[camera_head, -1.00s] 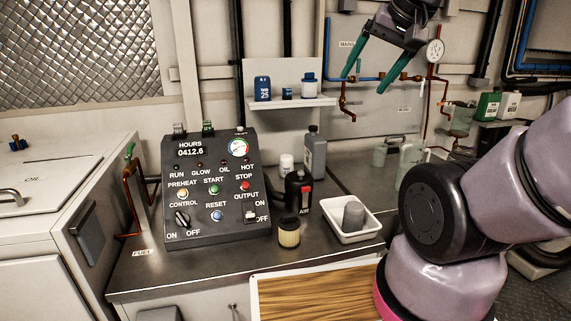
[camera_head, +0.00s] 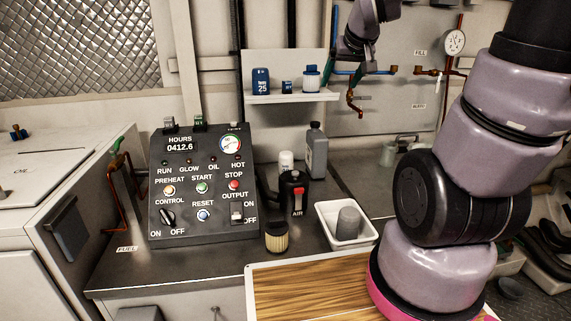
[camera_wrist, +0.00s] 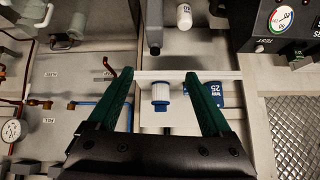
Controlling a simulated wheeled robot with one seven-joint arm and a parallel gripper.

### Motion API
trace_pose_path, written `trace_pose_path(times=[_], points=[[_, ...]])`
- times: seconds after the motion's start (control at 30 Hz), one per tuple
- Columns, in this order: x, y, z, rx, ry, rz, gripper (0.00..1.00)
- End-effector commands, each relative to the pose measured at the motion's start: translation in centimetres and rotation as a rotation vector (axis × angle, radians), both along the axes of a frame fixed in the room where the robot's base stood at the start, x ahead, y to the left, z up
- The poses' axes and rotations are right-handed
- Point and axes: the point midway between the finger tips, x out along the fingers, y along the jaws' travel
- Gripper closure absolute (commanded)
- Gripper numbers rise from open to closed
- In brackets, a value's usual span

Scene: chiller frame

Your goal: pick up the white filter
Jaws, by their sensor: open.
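A small white filter with a blue ribbed end (camera_head: 311,80) stands at the right end of the wall shelf. In the wrist view, which looks upside down, this white and blue filter (camera_wrist: 161,92) appears between my two green fingers. My gripper (camera_wrist: 158,76) is open and empty, with a finger on each side of it in the picture. In the head view my gripper (camera_head: 342,68) is at the right end of the shelf, partly hidden by my wrist. I cannot tell the exact depth gap.

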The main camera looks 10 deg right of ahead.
Motion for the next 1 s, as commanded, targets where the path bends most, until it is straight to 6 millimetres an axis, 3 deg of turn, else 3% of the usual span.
trace_pose_path(times=[0.3,0.5,0.73,1.0], points=[[10.4,0.6,-9.0,-0.108,-0.101,0.201,0.17],[14.9,2.4,-15.3,-0.094,-0.213,0.329,0.17],[17.6,4.9,-20.9,-0.027,-0.370,0.419,0.17],[18.3,6.1,-22.6,0.009,-0.461,0.440,0.17]])
